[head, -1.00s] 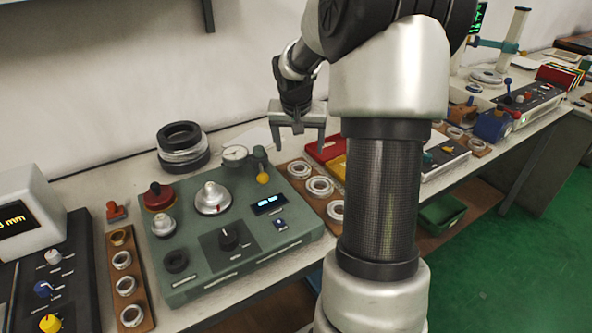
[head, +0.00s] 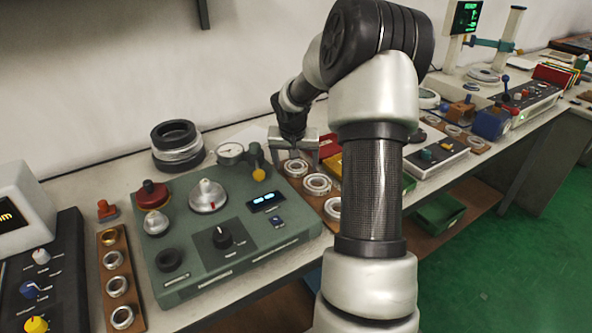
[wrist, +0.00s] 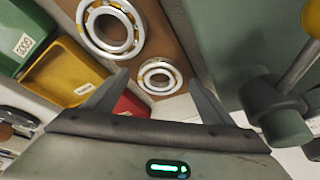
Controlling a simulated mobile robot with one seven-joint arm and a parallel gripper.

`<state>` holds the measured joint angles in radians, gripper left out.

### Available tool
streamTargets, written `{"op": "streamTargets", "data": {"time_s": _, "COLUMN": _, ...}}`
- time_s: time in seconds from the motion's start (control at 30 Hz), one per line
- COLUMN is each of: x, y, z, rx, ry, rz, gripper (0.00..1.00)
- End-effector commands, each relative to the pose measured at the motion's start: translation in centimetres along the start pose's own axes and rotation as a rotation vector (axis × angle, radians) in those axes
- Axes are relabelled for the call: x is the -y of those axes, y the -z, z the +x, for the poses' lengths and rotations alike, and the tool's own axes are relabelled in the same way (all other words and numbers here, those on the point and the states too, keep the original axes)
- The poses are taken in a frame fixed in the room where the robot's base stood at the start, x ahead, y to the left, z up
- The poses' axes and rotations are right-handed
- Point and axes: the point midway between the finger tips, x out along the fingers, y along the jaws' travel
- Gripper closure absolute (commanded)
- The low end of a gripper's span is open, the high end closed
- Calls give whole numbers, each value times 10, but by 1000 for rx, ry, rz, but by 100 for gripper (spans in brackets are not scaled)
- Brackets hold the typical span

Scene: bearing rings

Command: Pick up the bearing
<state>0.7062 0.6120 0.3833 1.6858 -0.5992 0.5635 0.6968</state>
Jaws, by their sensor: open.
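A row of bearing rings lies on a brown wooden board (wrist: 172,35) on the bench. The farthest ring (head: 296,168), silver with a pale cage, is at my gripper (head: 296,157). In the wrist view this ring (wrist: 160,76) shows between the open fingertips of my gripper (wrist: 158,77), with no visible grip on it. A larger-looking ring (wrist: 110,27) lies beside it, and this second ring also shows in the head view (head: 317,184). A third ring (head: 333,207) is partly hidden by my arm.
A green control box (head: 215,235) with knobs, a dial gauge (head: 230,153) and a yellow-knobbed lever (head: 258,173) stands close left of the board. Yellow (wrist: 65,73) and green (wrist: 22,38) bins lie on the other side. Stacked dark and silver rings (head: 177,145) stand at the back.

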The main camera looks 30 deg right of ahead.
Motion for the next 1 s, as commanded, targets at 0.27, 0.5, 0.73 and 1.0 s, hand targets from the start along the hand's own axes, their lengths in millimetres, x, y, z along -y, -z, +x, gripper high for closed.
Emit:
{"op": "streamTargets", "data": {"time_s": 0.27, "x": 0, "y": 0, "z": -1, "rx": 0, "ry": 0, "rz": 0, "gripper": 48}}
{"op": "streamTargets", "data": {"time_s": 0.5, "x": 0, "y": 1, "z": -1, "rx": -2, "ry": 0, "rz": 0, "gripper": 78}}
{"op": "streamTargets", "data": {"time_s": 0.73, "x": 0, "y": 4, "z": -7, "rx": -3, "ry": 0, "rz": 0, "gripper": 78}}
{"op": "streamTargets", "data": {"time_s": 1.0, "x": 0, "y": 24, "z": -54, "rx": -5, "ry": 1, "rz": 0, "gripper": 78}}
